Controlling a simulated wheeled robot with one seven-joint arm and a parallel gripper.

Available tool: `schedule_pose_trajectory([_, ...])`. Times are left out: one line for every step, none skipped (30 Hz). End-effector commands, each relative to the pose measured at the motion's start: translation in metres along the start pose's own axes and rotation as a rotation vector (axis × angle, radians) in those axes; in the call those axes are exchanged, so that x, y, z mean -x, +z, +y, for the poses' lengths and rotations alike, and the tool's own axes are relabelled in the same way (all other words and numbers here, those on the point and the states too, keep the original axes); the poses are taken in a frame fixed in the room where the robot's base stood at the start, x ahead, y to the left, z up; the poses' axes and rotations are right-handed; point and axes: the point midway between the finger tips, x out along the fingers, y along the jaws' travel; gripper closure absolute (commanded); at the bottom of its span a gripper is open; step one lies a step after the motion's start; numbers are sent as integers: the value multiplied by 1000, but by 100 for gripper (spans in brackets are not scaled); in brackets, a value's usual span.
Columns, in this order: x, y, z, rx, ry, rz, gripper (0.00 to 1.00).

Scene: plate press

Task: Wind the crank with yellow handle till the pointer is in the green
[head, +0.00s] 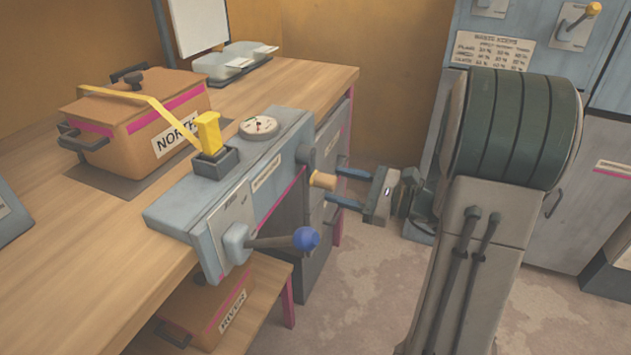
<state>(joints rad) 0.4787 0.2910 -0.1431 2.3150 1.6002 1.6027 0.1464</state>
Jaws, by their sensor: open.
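The crank's yellow handle (322,180) is a short tan-yellow knob sticking out to the right from the side of a grey-blue press unit (175,214) on the bench edge. My gripper (334,186) comes from the right with its two blue fingers spread, one above and one below the level of the knob. The fingertips are at the knob's outer end; I cannot tell whether they touch it. A round gauge (258,126) sits on top of the unit. Its pointer is too small to read against the coloured marks.
A lever with a blue ball (305,238) juts from the unit's front, left of my gripper. A yellow strap (150,99) runs from a brown box (138,120) to a yellow block (208,132). Grey drawers (335,150) stand under the bench (325,74). Floor shows below my gripper.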

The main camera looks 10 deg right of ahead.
Motion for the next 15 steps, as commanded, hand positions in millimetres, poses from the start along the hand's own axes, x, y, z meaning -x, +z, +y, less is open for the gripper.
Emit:
schedule_pose_trajectory([-12,-1,2,1,4,-2,50])
schedule_pose_trajectory([-18,-2,2,0,5,-2,50])
schedule_pose_trajectory([-25,-2,1,0,2,0,50])
schedule_pose_trajectory([-30,-2,1,1,3,-1,50])
schedule_pose_trajectory([-36,-2,1,1,2,-1,50])
schedule_pose_trajectory([-41,-1,1,1,1,0,50])
schedule_pose_trajectory([-46,-1,1,2,1,0,50])
schedule_pose_trajectory([-49,-1,0,2,1,0,50])
schedule_pose_trajectory([-53,-1,0,2,-1,1,50])
schedule_pose_trajectory([-56,-1,0,1,-1,2,50])
schedule_pose_trajectory([-58,-1,0,1,-1,2,50])
schedule_pose_trajectory([-60,-1,0,0,-1,2,50])
schedule_pose_trajectory([-62,-1,0,0,-2,1,50])
schedule_pose_trajectory([-63,-1,0,0,-2,2,50])
schedule_pose_trajectory([-64,0,-1,0,-3,2,50])
